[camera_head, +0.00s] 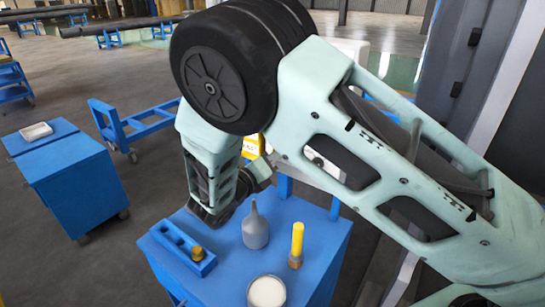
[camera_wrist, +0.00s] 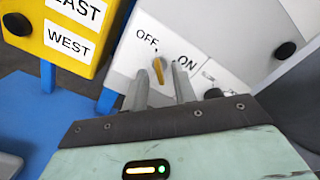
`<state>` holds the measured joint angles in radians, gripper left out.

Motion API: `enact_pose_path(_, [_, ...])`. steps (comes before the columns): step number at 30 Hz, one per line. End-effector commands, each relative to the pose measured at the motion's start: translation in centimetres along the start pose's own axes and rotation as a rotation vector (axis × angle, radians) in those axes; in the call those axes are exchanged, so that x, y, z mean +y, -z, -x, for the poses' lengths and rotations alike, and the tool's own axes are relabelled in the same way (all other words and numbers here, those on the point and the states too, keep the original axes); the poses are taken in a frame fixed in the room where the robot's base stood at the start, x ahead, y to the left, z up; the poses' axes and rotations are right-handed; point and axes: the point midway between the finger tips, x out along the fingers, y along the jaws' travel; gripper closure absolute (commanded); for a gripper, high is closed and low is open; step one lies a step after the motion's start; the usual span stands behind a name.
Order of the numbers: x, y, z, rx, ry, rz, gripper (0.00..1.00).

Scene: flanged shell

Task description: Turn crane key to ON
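The crane key (camera_wrist: 158,71) is a small yellow-orange piece on a light panel (camera_wrist: 215,35) in the wrist view. The panel has a black OFF label to the key's upper left and an ON label to its right. I cannot tell exactly which label the key points at. My gripper (camera_wrist: 162,80) has its two grey fingers apart, with the key showing in the gap between their tips. Whether the fingers touch it is unclear. In the head view my arm hides the key, and my gripper is not clearly visible.
A yellow box (camera_wrist: 68,38) with EAST and WEST labels stands left of the panel. Black knobs (camera_wrist: 285,50) sit on the panel.

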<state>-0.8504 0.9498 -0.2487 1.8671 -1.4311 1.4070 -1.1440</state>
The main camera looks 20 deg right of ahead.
Motion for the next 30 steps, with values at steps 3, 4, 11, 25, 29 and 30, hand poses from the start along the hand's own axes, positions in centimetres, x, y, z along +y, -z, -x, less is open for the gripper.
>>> enact_pose_path(3, [0.0,-0.01,0.02,0.0,0.0,0.0,1.0])
enact_pose_path(4, [0.0,-0.01,0.03,0.0,0.0,0.0,1.0])
enact_pose_path(11, [0.01,-0.01,0.05,0.0,0.0,-0.004,1.0])
enact_pose_path(25, [0.18,0.07,0.13,-0.002,-0.001,-0.227,1.0])
enact_pose_path(29, [0.19,0.09,0.12,-0.001,0.0,-0.347,1.0])
enact_pose_path(30, [0.21,0.09,0.13,-0.001,-0.001,-0.386,1.0])
